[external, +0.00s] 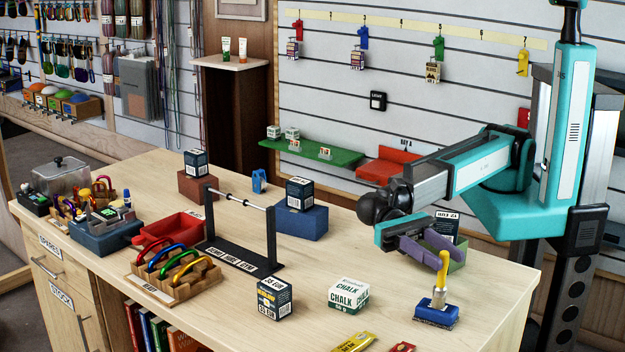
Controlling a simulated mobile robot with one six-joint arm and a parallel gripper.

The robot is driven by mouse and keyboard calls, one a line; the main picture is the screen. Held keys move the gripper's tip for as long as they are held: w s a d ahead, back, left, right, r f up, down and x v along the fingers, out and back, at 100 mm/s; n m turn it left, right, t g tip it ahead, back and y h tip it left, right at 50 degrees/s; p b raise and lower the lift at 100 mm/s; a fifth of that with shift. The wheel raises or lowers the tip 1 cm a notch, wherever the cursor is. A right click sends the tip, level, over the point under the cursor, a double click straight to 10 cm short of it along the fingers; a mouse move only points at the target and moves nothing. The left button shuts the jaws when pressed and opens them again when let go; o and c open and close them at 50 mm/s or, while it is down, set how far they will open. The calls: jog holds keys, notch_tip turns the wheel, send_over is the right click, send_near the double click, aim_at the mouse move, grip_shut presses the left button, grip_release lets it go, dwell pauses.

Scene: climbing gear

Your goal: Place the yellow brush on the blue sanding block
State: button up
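The yellow brush (440,284) stands near the front right of the table, handle up. Its lower end meets the blue sanding block (434,315), which has a greyish underside and lies on the table. From this view I cannot tell whether the brush's full weight rests on the block. My gripper (441,263), with purple fingers, reaches down from the upper left to the top of the brush handle. The fingers overlap the handle top, so I cannot tell whether they grip it or stand apart around it.
A green chalk box (349,296) and a dark box (275,299) stand left of the brush. A green open box (457,256) is close behind my gripper. A black rack (240,259) stands mid-table. Yellow (354,342) and red packets (402,347) lie at the front edge.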

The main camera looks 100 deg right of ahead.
jog(key=b+v, duration=0.1)
jog(key=v, duration=0.6)
jog(key=shift+d, duration=0.15)
dwell(0.6)
